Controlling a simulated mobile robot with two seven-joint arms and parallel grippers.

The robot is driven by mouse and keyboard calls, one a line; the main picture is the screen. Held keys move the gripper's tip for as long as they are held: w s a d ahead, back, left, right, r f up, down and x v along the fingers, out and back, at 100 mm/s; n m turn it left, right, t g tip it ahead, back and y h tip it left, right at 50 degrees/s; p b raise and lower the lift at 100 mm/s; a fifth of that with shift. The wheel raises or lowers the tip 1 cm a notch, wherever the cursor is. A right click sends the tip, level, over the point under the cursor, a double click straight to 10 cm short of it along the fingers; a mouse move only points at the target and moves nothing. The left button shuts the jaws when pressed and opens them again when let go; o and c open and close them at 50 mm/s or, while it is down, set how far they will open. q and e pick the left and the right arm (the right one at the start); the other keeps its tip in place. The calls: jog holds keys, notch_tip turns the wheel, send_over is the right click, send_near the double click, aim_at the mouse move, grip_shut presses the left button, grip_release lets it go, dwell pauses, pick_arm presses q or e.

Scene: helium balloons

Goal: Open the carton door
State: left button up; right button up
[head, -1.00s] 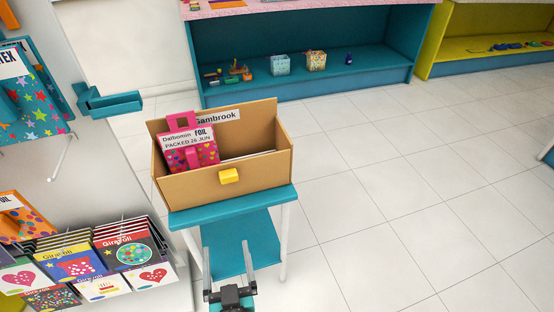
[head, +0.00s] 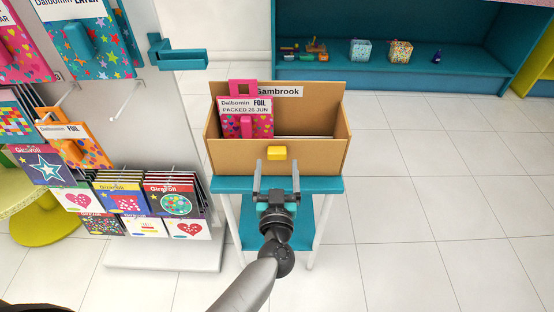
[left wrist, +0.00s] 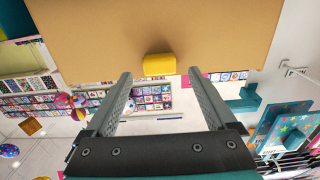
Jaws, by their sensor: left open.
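The cardboard carton (head: 238,157) stands on a teal stand in the head view, its front panel upright and closed. A yellow knob (head: 277,153) sits on that panel, near its top edge. A pink foil packet (head: 246,122) stands inside the carton. My left gripper (head: 275,172) is open and empty, just in front of the panel and slightly below the knob. In the left wrist view the knob (left wrist: 159,65) lies ahead, between and beyond the fingertips, apart from them, with the carton panel (left wrist: 110,35) behind it. My right gripper is not in view.
The teal stand (head: 325,185) carries the carton. A white display rack (head: 165,255) with several card packs is close on the left, with a teal bracket (head: 180,58) above. A teal shelf unit (head: 320,75) stands behind. The tiled floor at right is clear.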

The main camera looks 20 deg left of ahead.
aim_at(277, 157)
pick_arm(q)
jog(key=x, duration=0.3)
jog(key=shift+w+b, duration=0.1)
jog(key=shift+b, duration=0.2)
jog(key=shift+w+a, duration=0.1)
jog(key=shift+w, duration=0.2)
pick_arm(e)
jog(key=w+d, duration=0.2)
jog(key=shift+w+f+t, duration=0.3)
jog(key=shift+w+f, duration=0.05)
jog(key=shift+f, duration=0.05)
pick_arm(q)
jog(key=c, duration=0.8)
grip_shut()
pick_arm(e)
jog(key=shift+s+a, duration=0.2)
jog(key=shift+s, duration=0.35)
